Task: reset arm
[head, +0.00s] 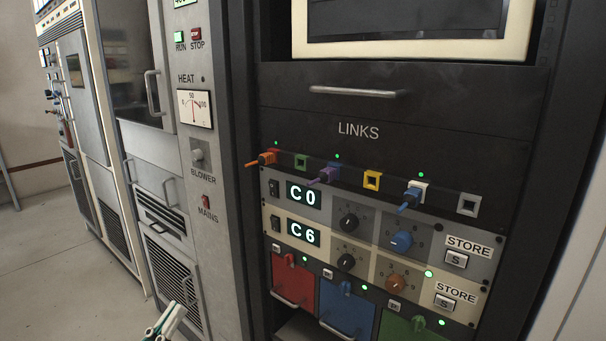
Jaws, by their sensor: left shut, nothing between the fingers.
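My left gripper (166,322) shows at the bottom edge of the head view, left of centre. Its white and green fingers are shut with nothing between them. It is in front of the grey cabinet and apart from the rack panels. Most of the left arm is out of the picture. My right gripper is not in view.
The rack on the right has a LINKS row with orange (267,158), purple (327,174) and blue (410,199) plugs. Below are two panels reading C 0 (303,194) and C 6 (296,231), then red, blue and green drawers. The floor (60,270) at left is clear.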

